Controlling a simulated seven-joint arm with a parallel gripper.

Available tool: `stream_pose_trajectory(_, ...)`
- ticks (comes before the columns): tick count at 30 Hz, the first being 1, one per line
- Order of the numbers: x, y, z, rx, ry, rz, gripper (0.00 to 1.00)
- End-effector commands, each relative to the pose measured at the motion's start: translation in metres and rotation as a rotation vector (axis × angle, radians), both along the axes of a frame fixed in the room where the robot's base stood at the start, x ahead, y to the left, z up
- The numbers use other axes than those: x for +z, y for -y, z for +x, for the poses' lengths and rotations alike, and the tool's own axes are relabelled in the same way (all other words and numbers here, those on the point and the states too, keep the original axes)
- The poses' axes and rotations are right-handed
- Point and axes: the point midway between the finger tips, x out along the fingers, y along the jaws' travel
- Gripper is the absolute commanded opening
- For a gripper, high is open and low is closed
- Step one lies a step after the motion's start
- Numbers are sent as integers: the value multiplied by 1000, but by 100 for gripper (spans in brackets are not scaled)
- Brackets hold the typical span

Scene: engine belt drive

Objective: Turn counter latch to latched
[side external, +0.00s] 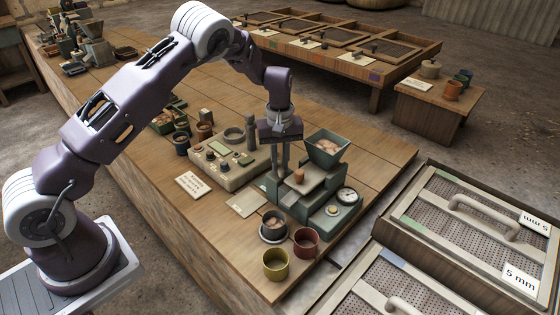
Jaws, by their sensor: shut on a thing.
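My gripper (280,172) points straight down over the left part of a green bench machine (337,212). Its two fingers are close together, shut on a small part at the machine's left end. That part is mostly hidden by the fingers, and I cannot tell for sure that it is the counter latch or which way it is turned. The machine carries a green hopper (326,149) with pale contents, a small orange-brown knob (299,176) on a flat plate, and a round white dial (346,196) on its right end.
A beige control box (228,163) with knobs stands left of the machine. A label card (194,186) and a flat pale plate (247,203) lie in front. A dark bowl (273,226), red cup (305,242) and yellow cup (276,264) stand near the front edge. Sieve trays (478,228) fill the right.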

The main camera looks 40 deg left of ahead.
Motion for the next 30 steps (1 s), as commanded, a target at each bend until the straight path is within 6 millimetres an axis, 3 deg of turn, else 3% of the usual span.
stream_pose_trajectory(15, 1, 0, 1, 436, 2, 0, 0)
stream_pose_trajectory(30, 1, 0, 1, 625, 2, -1, 0)
